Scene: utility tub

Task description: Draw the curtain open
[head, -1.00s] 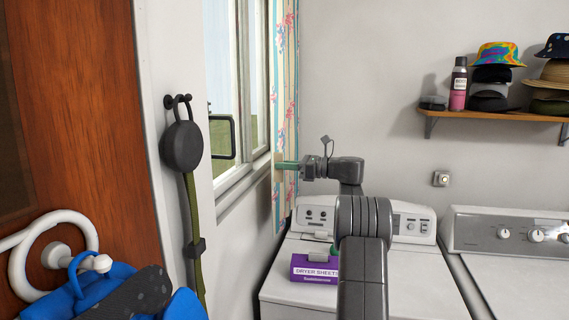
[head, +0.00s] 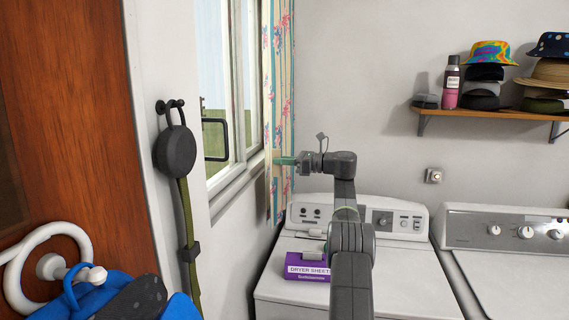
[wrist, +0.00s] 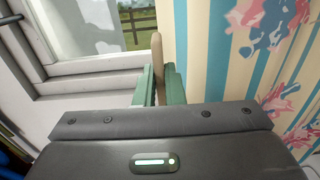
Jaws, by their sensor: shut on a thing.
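The curtain (head: 281,95) is striped cream and blue with pink flowers. It hangs gathered at the right end of the window (head: 232,80), by the wall corner. In the wrist view the curtain (wrist: 240,60) fills the right side. My gripper (head: 279,161) reaches left to the curtain's lower part. In the wrist view its green fingers (wrist: 158,88) are shut on the curtain's tan left edge (wrist: 157,55), which stands upright between them. Window glass and a wooden fence outside show left of that edge.
A washer (head: 350,270) with a purple dryer sheets box (head: 306,268) on top stands below my arm. A second machine (head: 505,250) is at right. A shelf (head: 490,113) holds hats and a can. A dark strap hanger (head: 176,152) hangs at left.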

